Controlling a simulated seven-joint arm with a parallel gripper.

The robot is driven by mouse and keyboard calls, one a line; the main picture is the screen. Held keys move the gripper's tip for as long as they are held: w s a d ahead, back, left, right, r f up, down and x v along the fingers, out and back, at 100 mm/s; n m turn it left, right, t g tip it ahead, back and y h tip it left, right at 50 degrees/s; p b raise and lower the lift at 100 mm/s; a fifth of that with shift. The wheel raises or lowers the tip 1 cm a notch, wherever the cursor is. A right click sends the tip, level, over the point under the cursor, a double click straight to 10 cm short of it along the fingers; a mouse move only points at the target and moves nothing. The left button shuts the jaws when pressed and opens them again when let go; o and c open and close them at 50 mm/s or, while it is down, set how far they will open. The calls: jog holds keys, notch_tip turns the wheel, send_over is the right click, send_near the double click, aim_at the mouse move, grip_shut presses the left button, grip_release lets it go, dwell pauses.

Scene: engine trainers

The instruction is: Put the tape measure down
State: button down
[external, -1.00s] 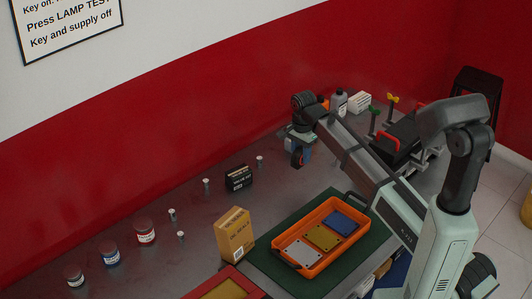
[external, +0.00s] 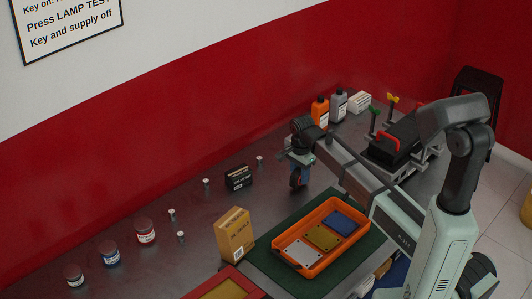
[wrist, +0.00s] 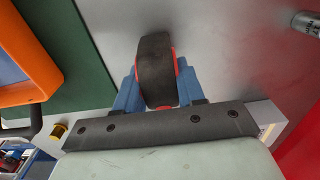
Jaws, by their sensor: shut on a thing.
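My gripper (external: 298,171) is shut on the tape measure (external: 296,182), a rounded black and red thing that hangs below it. In the wrist view the tape measure (wrist: 155,65) sits between the two blue fingers of my gripper (wrist: 156,90). It is over the bare grey bench top, behind the orange tray and to the right of the black box. I cannot tell whether its lower end touches the bench.
The orange tray (external: 281,243) with coloured plates lies on a green mat (external: 345,262). A black box (external: 238,178), a yellow box (external: 235,235) and several upright studs stand to the left. An orange bottle (external: 319,112) stands behind. Bare bench lies around my gripper.

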aim_at(300, 169)
jog(key=shift+f, duration=0.5)
jog(key=c, duration=0.7)
grip_release()
jog(key=shift+f, duration=0.1)
notch_tip(300, 169, up, 12)
jog(key=shift+r, duration=0.15)
jog(key=shift+o, duration=0.4)
